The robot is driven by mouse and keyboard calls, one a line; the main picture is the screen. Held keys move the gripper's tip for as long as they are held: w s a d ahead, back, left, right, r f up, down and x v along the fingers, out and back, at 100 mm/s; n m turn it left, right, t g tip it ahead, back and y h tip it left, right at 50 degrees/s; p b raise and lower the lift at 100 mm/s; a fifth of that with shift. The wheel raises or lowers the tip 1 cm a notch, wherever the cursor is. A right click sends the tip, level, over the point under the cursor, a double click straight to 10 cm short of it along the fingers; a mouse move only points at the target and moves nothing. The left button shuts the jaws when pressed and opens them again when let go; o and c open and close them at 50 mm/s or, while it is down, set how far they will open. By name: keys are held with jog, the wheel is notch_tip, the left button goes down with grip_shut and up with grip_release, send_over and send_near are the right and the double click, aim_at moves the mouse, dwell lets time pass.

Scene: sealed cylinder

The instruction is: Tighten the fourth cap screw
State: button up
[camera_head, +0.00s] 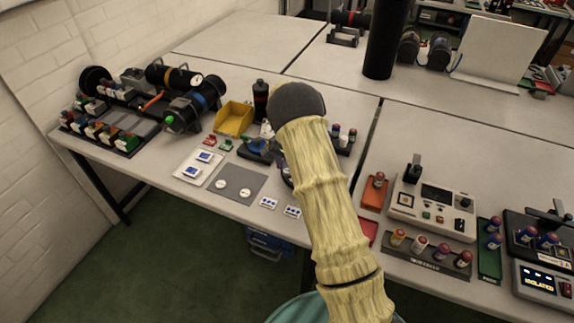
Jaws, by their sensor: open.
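A black cylinder with a blue band (207,93) lies on its side at the left of the long table, with a green tip at its near end. Another dark cylinder with an orange band (166,75) and a gauge lies behind it. Individual cap screws are too small to tell apart. My arm, in a yellowish sleeve, rises through the middle to a dark rounded joint right of the cylinders. My gripper's fingers do not show; the arm hides the area beyond it. A dark blue item (255,149) beside the arm is partly hidden.
A yellow bin (234,118) and a black bottle (260,100) stand between the cylinders and my arm. A rack with several coloured items (100,133) is at front left. A grey mat (237,184) lies near the front edge. Instruments and small canisters fill the right table.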

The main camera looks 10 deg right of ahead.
notch_tip(320, 180, up, 18)
jog(key=b, duration=0.1)
jog(key=shift+f+b, duration=0.25)
jog(key=shift+b, duration=0.1)
dwell(0.4)
jog(key=s+n+t+p, duration=0.2)
jog(key=s+n, duration=0.7)
jog(key=s, duration=2.1)
jog(key=shift+a+f+n+t, duration=0.15)
jog(key=shift+f+n+t, duration=0.1)
jog(key=shift+n+t, duration=0.05)
